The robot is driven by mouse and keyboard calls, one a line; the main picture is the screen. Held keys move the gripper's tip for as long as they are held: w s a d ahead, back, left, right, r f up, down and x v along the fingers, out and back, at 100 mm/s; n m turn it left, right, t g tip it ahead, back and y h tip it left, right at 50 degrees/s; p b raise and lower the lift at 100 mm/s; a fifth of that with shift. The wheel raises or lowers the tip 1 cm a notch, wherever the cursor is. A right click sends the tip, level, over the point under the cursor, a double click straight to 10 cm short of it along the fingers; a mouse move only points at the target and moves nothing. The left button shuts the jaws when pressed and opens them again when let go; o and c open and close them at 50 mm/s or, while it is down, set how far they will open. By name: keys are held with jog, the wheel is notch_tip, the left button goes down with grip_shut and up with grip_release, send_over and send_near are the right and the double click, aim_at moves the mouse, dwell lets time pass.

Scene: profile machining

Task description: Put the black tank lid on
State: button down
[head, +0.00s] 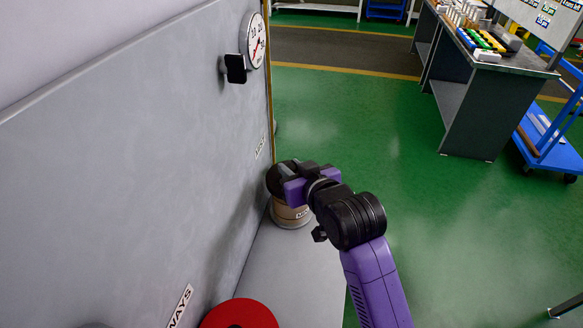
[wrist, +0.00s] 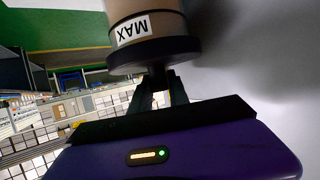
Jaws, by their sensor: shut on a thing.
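The tan tank (head: 290,214) with a white MAX label stands on the grey ledge against the machine's wall. It also shows upside down in the wrist view (wrist: 175,22). The black tank lid (wrist: 153,55) is a round dark disc at the tank's top end, with no clear gap between them in the wrist view. Whether it is fully seated I cannot tell. My gripper (wrist: 157,84) is shut on the lid from above. In the head view my gripper (head: 287,183) is over the tank and hides part of the lid.
A grey machine wall (head: 130,130) rises close on the left, with a round gauge (head: 256,40) and a small black fitting (head: 235,69). A red round part (head: 240,315) is at the bottom. A workbench (head: 490,65) and a blue cart (head: 555,150) stand right. Green floor between is clear.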

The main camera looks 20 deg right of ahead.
jog(key=c, duration=1.2)
grip_release()
jog(key=shift+f, duration=0.15)
jog(key=shift+o, duration=0.2)
jog(key=shift+s, duration=0.1)
jog(key=b+v, duration=0.1)
jog(key=v, duration=0.6)
jog(key=shift+s, duration=0.25)
jog(key=shift+r, duration=0.25)
